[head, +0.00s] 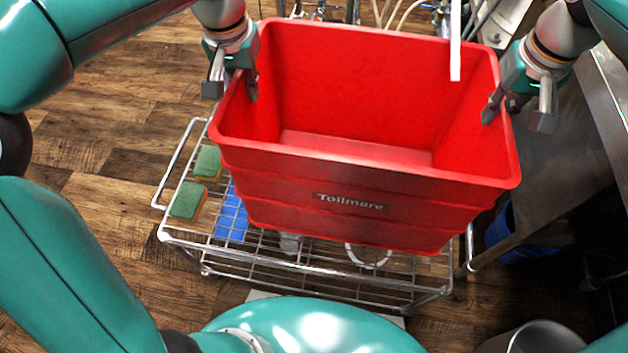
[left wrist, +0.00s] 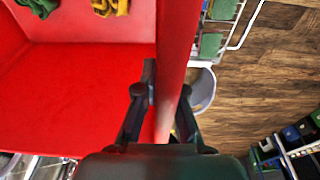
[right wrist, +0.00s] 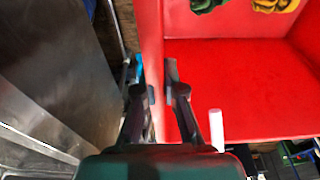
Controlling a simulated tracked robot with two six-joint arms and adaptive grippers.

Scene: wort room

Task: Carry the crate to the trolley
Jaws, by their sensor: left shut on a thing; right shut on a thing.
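A red crate (head: 345,200) with lettering on its near side hangs between my grippers above a wire trolley (head: 300,270). It covers much of the trolley's top; I cannot tell whether its base touches the wires. My left gripper (head: 236,82) is shut on the crate's left rim, which also shows in the left wrist view (left wrist: 176,60). My right gripper (head: 500,106) is shut on the right rim, also seen in the right wrist view (right wrist: 149,40). A green item (right wrist: 205,4) and a yellow item (right wrist: 272,5) lie inside, hidden by the near wall in the head view.
Two green sponges (head: 188,200) and a blue item (head: 232,216) lie on the trolley's left part. A metal bench (head: 570,150) stands close on the right. Hoses and cables (head: 395,12) are behind the crate. Wooden floor (head: 110,120) is clear on the left.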

